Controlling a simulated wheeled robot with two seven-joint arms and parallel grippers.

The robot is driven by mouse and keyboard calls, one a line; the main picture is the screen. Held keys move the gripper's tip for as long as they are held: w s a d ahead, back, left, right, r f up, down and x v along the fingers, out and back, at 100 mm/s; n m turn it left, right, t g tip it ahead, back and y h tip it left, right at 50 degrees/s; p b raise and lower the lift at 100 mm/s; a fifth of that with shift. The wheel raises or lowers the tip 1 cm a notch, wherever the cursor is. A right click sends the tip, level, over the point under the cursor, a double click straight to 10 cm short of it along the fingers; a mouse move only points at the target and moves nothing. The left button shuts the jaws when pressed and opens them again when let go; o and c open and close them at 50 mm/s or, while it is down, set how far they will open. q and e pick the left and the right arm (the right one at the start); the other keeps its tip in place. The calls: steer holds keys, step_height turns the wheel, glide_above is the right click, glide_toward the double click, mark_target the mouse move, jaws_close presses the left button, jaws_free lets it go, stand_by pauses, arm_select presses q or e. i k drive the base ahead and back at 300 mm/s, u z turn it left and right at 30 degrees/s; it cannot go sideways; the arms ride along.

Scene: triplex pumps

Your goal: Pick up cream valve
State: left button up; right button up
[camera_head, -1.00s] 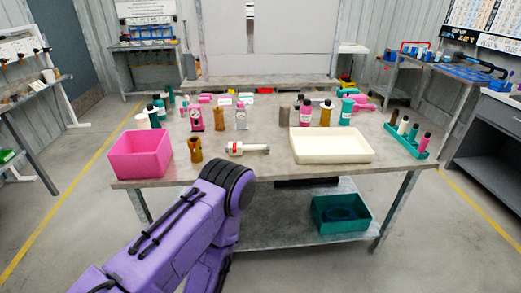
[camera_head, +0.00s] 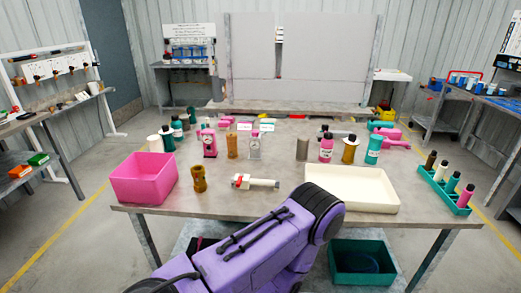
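A cream-white cylindrical part with a red band (camera_head: 256,182) lies on its side near the front middle of the grey table. A pale upright part with a round face (camera_head: 254,146) stands farther back, beside an amber one (camera_head: 232,146) and a pink one (camera_head: 210,143). I cannot tell for sure which pale part is the cream valve. My purple arm covers the table's front edge, right of the lying part. Neither of my grippers is in view.
The table (camera_head: 225,200) holds a pink bin (camera_head: 144,180) at left, a brown upright part (camera_head: 198,178), a cream tray (camera_head: 352,188) at right and a teal rack (camera_head: 446,190) of bottles. Several bottles stand behind the tray. A teal crate (camera_head: 362,265) is on the lower shelf.

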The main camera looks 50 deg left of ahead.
mark_target(246, 181)
steer(key=u, duration=0.4)
steer(key=i, duration=0.5)
steer(key=u, duration=0.6)
